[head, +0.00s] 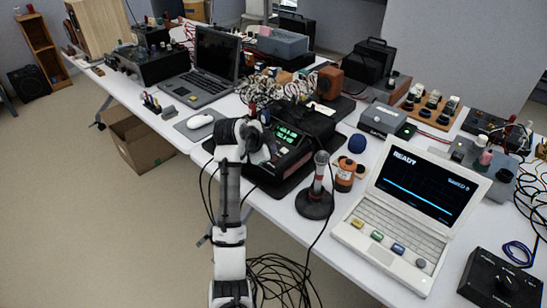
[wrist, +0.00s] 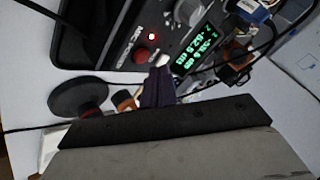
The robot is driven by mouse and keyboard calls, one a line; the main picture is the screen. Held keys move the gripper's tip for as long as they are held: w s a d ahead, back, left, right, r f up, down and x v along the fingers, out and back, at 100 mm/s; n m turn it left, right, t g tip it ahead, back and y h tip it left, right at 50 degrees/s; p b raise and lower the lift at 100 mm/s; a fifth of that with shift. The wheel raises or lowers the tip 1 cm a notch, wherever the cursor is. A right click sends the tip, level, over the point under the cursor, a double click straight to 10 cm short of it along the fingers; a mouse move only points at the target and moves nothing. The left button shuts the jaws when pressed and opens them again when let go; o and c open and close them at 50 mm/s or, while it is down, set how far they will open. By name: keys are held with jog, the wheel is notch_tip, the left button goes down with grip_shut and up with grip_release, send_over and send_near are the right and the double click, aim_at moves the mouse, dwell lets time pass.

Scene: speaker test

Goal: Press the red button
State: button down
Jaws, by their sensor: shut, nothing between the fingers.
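The red button (wrist: 141,55) is a small round cap on the front panel of a black device (wrist: 100,42) in the wrist view. A lit red lamp and a green display (wrist: 192,52) sit beside it. My gripper (wrist: 162,64) is shut and empty, its pale fingertips just right of the button in that view; I cannot tell whether they touch it or the panel. In the head view the device (head: 318,124) stands on the white table, and my gripper (head: 268,153) is at its front left. My arm and gripper hide part of the panel there, and I cannot make out the button.
A microphone on a round stand (head: 315,203), an orange canister (head: 345,176) and a blue ball (head: 357,144) stand right of the device. A white laptop (head: 385,245) is further right; a mouse (head: 199,121) lies left. Cables hang off the table's front.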

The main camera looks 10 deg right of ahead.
jog(key=shift+f, duration=0.1)
dwell(0.5)
jog(key=shift+f, duration=0.4)
jog(key=shift+f+b, duration=0.45)
dwell(0.6)
jog(key=shift+r, duration=0.1)
jog(key=shift+r+p, duration=0.7)
jog(key=shift+r, duration=0.15)
notch_tip(320, 180, up, 6)
jog(key=p, duration=0.4)
